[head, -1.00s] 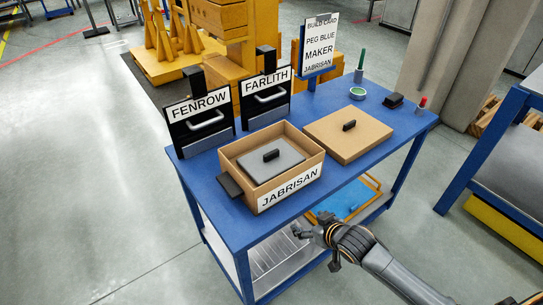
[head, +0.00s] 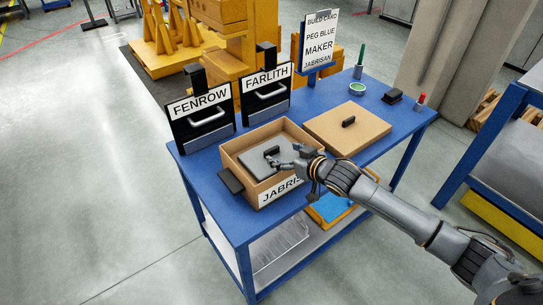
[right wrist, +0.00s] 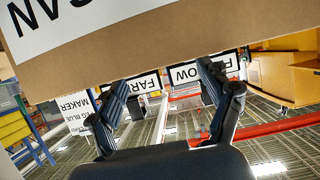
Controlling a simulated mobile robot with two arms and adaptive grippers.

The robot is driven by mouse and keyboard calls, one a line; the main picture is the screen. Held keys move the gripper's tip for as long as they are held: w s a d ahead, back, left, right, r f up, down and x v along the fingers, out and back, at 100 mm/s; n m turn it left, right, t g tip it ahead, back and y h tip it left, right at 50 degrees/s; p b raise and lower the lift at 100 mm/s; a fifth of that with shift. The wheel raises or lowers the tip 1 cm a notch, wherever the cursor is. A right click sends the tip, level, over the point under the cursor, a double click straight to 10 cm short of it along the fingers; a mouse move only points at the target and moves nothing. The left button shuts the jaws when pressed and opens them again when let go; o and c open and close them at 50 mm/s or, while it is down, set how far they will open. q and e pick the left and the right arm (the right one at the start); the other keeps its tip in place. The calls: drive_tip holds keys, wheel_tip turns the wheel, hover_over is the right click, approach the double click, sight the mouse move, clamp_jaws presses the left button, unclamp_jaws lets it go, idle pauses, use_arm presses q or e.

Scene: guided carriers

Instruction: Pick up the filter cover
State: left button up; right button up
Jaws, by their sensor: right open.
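A grey plate (head: 256,163) with a black handle (head: 272,150) lies in the open cardboard box labelled JABRISAN (head: 236,170); it may be the filter cover. A tan panel (head: 335,142) with a black handle (head: 348,121) lies flat to the right of the box. My right gripper (head: 271,162) is open and empty over the box, close to the grey plate's handle, and hides part of the plate. In the right wrist view the open fingers (right wrist: 162,76) show below the box wall (right wrist: 130,55). Contact with the plate cannot be told. My left gripper is out of view.
The blue table (head: 222,221) also carries two upright black panels, FENROW (head: 203,124) and FARLITH (head: 265,94). A card stand reading "PEG BLUE, MAKER JABRISAN" (head: 319,46) stands behind. A green ring (head: 357,88) and small items are at the right back.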

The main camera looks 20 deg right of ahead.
sight(273, 150)
drive_tip(key=shift+p+x, duration=0.65)
drive_tip(key=shift+x, duration=2.1)
drive_tip(key=shift+f, duration=0.15)
drive_tip(key=shift+s, duration=0.1)
drive_tip(key=c, duration=1.3)
drive_tip(key=shift+c, duration=1.3)
